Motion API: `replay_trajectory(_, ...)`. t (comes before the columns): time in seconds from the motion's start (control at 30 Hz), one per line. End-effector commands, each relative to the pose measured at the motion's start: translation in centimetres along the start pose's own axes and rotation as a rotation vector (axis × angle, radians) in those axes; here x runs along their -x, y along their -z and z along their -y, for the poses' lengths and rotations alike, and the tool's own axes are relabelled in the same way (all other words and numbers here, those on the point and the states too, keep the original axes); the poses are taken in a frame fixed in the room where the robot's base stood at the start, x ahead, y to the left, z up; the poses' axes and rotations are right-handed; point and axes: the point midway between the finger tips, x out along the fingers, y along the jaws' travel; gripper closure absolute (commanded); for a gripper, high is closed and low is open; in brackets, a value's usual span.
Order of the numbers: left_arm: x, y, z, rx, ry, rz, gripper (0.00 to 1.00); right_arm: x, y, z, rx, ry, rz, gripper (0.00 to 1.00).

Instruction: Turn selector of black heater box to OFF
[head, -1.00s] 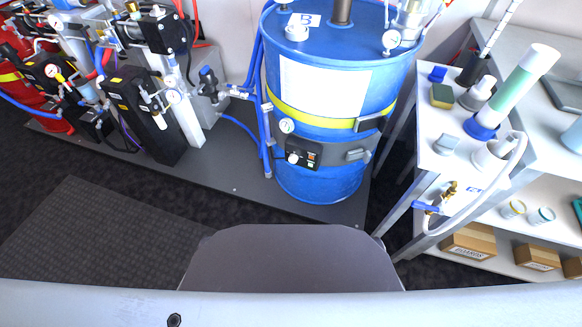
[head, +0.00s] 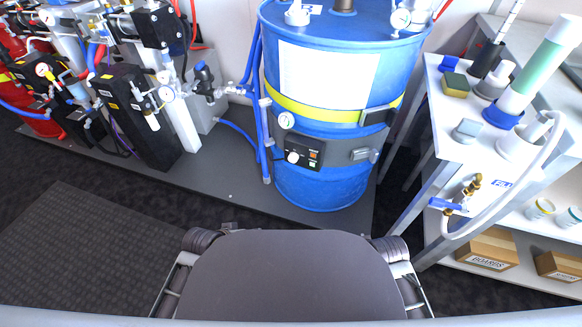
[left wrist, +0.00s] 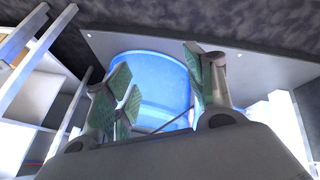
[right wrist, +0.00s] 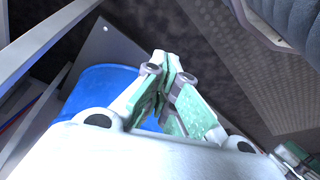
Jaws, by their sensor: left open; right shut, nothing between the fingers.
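The black heater box (head: 303,152) is strapped to the front of the blue drum (head: 322,185), below the yellow band. Its white selector knob (head: 293,157) is on the left of its face, with small indicators to the right. The knob's setting is too small to read. My left gripper (left wrist: 158,85) is open and empty, with the blue drum beyond its green-padded fingers. My right gripper (right wrist: 168,75) is shut and empty, with the drum to its left in the right wrist view. Neither gripper shows in the head view, and both are apart from the heater box.
A white table (head: 452,140) with a hose, valve and clear-green cylinder (head: 535,75) stands right of the drum. Black pump units (head: 135,115) stand left on the grey base plate (head: 225,170). Blue hoses run down the drum's left side.

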Motion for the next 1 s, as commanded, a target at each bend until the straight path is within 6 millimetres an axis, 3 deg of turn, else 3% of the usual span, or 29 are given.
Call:
replay_trajectory(0.17, -0.4, 1.7, -4.1, 0.135, -0.161, -0.075, 0.46, -0.2, -0.1, 0.8, 0.002, 0.025, -0.034, 1.00)
replay_trajectory(0.5, 0.5, 5.5, -12.9, 0.568, -0.572, -0.124, 0.46, -0.8, -0.2, 2.8, -0.001, 0.090, -0.106, 1.00)
replay_trajectory(0.73, 1.2, 7.6, -16.0, 0.890, -0.801, -0.080, 0.46, -1.7, -0.4, 4.0, -0.010, 0.129, -0.147, 1.00)
replay_trajectory(1.0, 1.4, 10.1, -16.9, 1.289, -1.014, 0.009, 0.46, -2.8, -0.7, 5.3, -0.024, 0.170, -0.191, 1.00)
